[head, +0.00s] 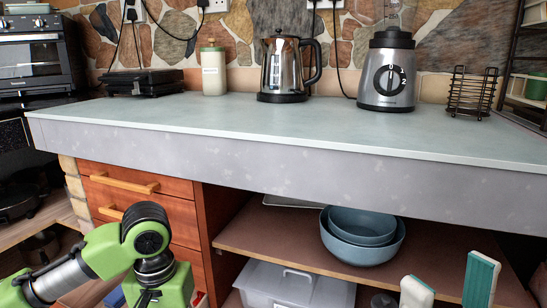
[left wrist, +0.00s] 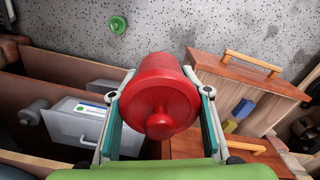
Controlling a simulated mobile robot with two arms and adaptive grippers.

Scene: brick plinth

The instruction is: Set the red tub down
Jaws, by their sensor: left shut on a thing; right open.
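The red tub (left wrist: 160,80) is round, with a knobbed end facing the camera in the left wrist view. My left gripper (left wrist: 159,100) is shut on it, with a finger against each side. The tub is out of sight in the head view, where my green left arm shows at lower left but its fingers do not. My right gripper (head: 448,285) is open and empty at the lower right of the head view, in front of the shelves and below the pale worktop (head: 200,112).
A kettle (head: 285,70), blender (head: 388,75), cream canister (head: 213,72) and wire basket (head: 470,95) stand along the back of the worktop. Its front and middle are clear. Blue bowls (head: 362,240) and a lidded grey bin (head: 295,288) sit below, beside wooden drawers (head: 140,205).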

